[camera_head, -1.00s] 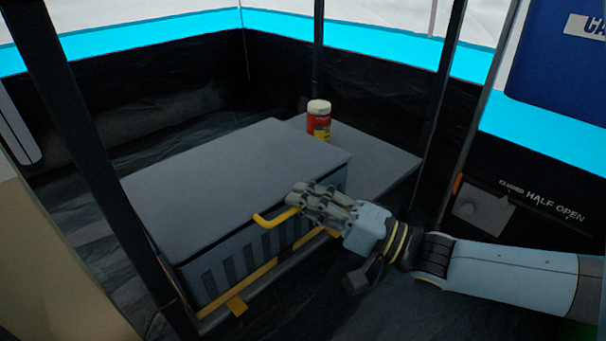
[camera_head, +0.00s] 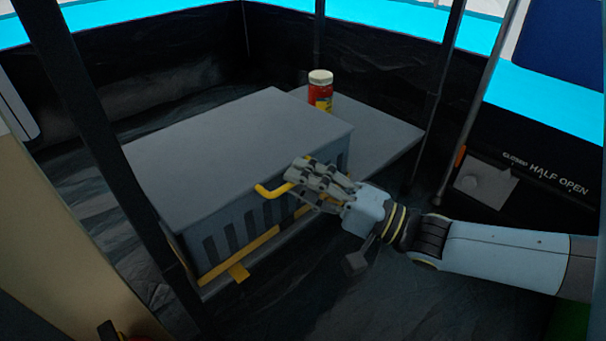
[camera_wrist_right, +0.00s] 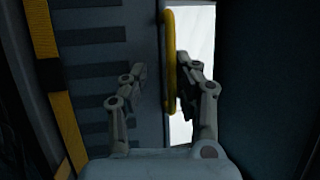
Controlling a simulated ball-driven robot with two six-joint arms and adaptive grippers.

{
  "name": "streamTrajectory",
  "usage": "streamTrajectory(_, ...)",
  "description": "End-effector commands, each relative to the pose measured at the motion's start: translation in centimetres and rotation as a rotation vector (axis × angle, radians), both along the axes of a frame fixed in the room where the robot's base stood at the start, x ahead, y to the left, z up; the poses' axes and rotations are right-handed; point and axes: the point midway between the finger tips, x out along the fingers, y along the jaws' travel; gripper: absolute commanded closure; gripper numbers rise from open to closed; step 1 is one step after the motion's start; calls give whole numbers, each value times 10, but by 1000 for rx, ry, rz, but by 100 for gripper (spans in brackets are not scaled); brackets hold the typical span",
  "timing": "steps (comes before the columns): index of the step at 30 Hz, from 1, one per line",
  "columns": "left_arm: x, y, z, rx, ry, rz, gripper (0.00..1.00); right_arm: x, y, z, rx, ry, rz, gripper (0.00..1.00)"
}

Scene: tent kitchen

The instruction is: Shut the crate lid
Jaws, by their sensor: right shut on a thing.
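The crate (camera_head: 215,250) has a grey-blue slotted front wall and stands in the middle of the head view. Its flat grey lid (camera_head: 230,135) lies over the top, at or near closed; I cannot tell whether a small gap is left along the front edge. A yellow handle (camera_head: 268,191) sticks out from the front edge of the lid. My right gripper (camera_head: 305,182) is shut on this handle, reaching in from the right. In the right wrist view the yellow handle (camera_wrist_right: 169,60) stands between the two fingers (camera_wrist_right: 160,85). My left gripper is not in view.
A red jar with a white cap (camera_head: 320,90) stands behind the crate on a low grey surface (camera_head: 385,130). Dark tent poles (camera_head: 90,150) rise at the left and right. A beige panel (camera_head: 50,230) stands at the left. Yellow strips (camera_head: 240,258) run along the crate's lower front.

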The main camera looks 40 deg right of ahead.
Motion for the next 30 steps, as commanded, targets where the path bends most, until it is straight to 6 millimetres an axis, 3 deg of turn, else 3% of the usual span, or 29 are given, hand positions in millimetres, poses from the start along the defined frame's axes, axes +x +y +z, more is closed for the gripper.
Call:
streamTrajectory(1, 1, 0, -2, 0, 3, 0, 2, -4, -1, -9, -12, 21, -2, 83)
streamTrajectory(14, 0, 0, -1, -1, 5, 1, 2, -8, -4, -8, -11, 19, 0, 81)
streamTrajectory(30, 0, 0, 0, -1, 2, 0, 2, -97, -44, -25, -7, 10, 4, 81)
